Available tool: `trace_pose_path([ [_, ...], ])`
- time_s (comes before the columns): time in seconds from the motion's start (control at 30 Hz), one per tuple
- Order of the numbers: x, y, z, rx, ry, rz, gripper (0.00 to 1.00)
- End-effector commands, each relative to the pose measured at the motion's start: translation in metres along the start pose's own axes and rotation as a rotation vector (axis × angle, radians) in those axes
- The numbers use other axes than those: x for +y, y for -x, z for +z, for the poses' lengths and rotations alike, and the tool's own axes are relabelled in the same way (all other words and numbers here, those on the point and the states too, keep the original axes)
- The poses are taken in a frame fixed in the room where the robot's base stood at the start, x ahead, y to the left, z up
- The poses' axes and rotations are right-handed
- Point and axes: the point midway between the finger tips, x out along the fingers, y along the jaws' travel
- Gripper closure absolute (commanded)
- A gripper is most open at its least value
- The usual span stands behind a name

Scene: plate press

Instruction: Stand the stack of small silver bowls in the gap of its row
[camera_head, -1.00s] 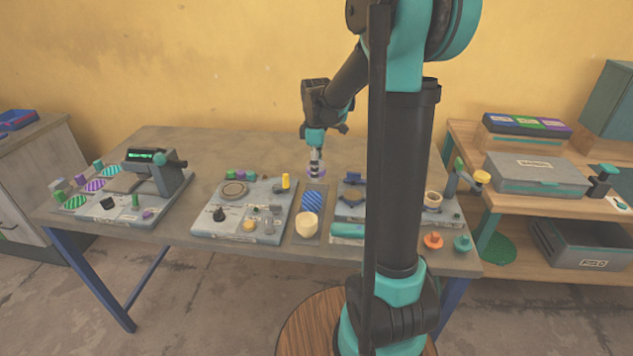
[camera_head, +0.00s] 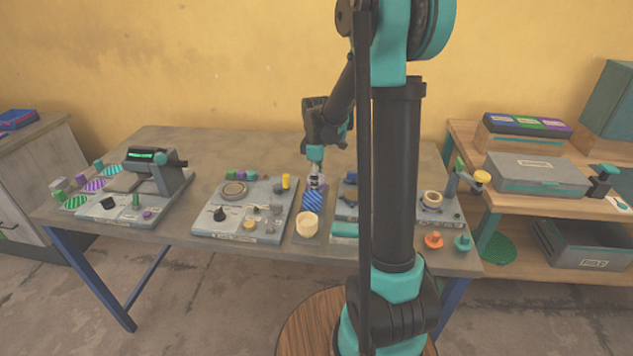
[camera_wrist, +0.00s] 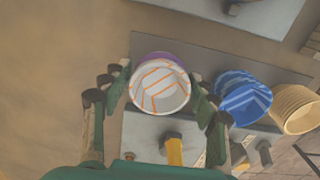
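A pale silver-white bowl stack with orange stripes (camera_wrist: 160,90) sits between the fingertips of my gripper (camera_wrist: 162,88) in the wrist view, with the fingers against both sides. Its open top faces the camera. In the head view my gripper (camera_head: 316,180) is low over the far end of a narrow dark mat (camera_head: 300,239). The row on this mat holds a blue striped stack (camera_wrist: 243,97) and a cream stack (camera_wrist: 296,108). A purple rim (camera_wrist: 160,56) shows just behind the silver stack, mostly hidden. I cannot tell whether the silver stack touches the mat.
A grey panel with knobs and a round ring (camera_head: 235,189) lies left of the mat. Another panel with a teal part (camera_head: 345,229) is close on its right. A press-like device (camera_head: 155,173) stands further left. The table's back is clear.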

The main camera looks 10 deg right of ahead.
Motion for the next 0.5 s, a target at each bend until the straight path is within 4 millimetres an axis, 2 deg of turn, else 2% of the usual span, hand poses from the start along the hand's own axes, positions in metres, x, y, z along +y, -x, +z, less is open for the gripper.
trace_pose_path([
  [0.37,0.000,0.002,0.000,0.000,0.000,0.000,0.31],
  [0.5,0.000,0.013,0.000,0.000,0.000,0.000,0.31],
])
